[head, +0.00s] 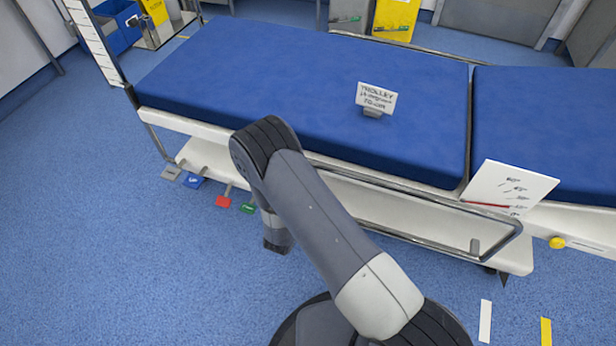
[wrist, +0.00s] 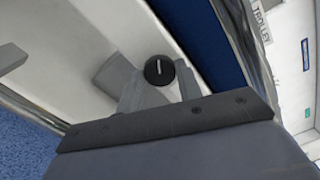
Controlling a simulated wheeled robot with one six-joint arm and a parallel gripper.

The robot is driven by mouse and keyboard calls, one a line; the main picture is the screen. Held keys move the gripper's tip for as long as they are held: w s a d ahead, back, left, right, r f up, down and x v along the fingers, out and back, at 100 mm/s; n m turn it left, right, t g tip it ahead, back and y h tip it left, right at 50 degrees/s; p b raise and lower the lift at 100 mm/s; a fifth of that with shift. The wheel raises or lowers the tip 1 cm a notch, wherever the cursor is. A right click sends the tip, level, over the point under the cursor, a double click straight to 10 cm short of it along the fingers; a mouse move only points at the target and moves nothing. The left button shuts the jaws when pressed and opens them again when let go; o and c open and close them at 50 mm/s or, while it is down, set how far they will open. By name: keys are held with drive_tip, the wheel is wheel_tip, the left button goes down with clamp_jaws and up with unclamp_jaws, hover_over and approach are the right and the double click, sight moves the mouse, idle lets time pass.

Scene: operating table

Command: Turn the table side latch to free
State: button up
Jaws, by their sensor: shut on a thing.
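In the wrist view my gripper (wrist: 158,92) is shut on the table side latch. The latch shows a round black knob (wrist: 159,71) with a short white mark that stands nearly upright in the picture. The knob sits between my two grey fingers, against the white side of the table. A grey piece beside the left finger runs to the upper left; I cannot tell whether it is the latch's lever. In the head view my arm hides the latch and most of my gripper. The blue-topped table (head: 300,75) lies beyond my arm.
A metal side rail (head: 400,236) runs along the table's near side, with a grey lever (head: 475,246) on its right. A sign (head: 377,98) stands on the mattress.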

drive_tip(key=n, duration=0.6)
drive_tip(key=shift+n, duration=0.4)
idle(0.4)
drive_tip(key=o, duration=1)
drive_tip(key=shift+c, duration=0.2)
drive_tip(key=p+v, duration=0.1)
drive_tip(key=v, duration=0.9)
drive_tip(key=shift+s+p, duration=0.4)
drive_tip(key=shift+a, duration=0.15)
